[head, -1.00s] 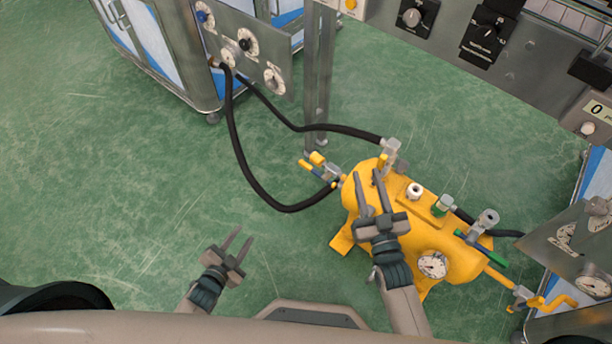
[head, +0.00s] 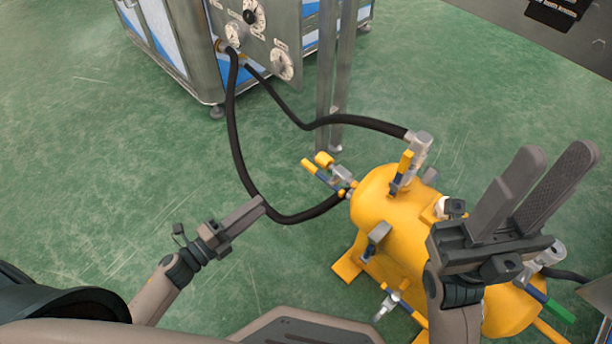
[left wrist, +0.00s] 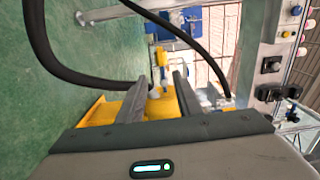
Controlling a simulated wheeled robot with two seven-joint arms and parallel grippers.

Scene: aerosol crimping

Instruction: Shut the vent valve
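A yellow tank (head: 395,215) with several small valves stands on the floor. I cannot tell which is the vent valve. A valve with yellow and blue handles (head: 403,170) stands on top; others are at the left end (head: 322,172), on the near side (head: 378,238) and low in front (head: 392,302). A green-handled valve (head: 556,305) is at the right. My left gripper (head: 255,210) is empty, left of the tank; the left wrist view shows its fingers (left wrist: 161,85) apart. My right gripper (head: 560,165) is open and empty, raised, hiding part of the tank's right side.
Black hoses (head: 240,150) run from the gauge panel (head: 262,35) on a metal cabinet to the tank and cross the floor. A metal post (head: 330,80) stands behind the tank. The green floor (head: 120,170) at the left is clear.

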